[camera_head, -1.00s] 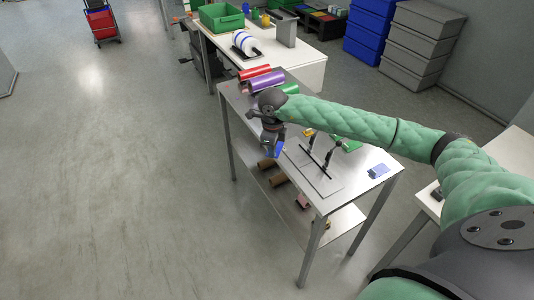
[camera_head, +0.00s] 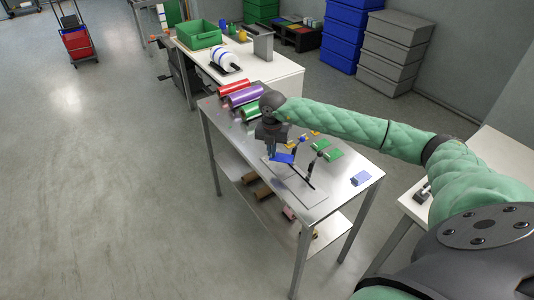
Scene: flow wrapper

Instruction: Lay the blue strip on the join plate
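The blue strip (camera_head: 283,158) hangs at the fingertips of my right gripper (camera_head: 271,153), which looks shut on it. The strip is over the far left end of the join plate (camera_head: 310,196), a pale flat plate on the metal table; whether it touches the plate I cannot tell. A dark bar with upright black clamps (camera_head: 318,148) stands across the plate, close to the strip. My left gripper is out of view.
Red, purple and green rolls (camera_head: 243,97) lie at the table's far end. Green pieces (camera_head: 333,155) lie behind the plate, and a light blue piece (camera_head: 361,178) lies near the right corner. Brown rolls (camera_head: 262,190) rest on the lower shelf.

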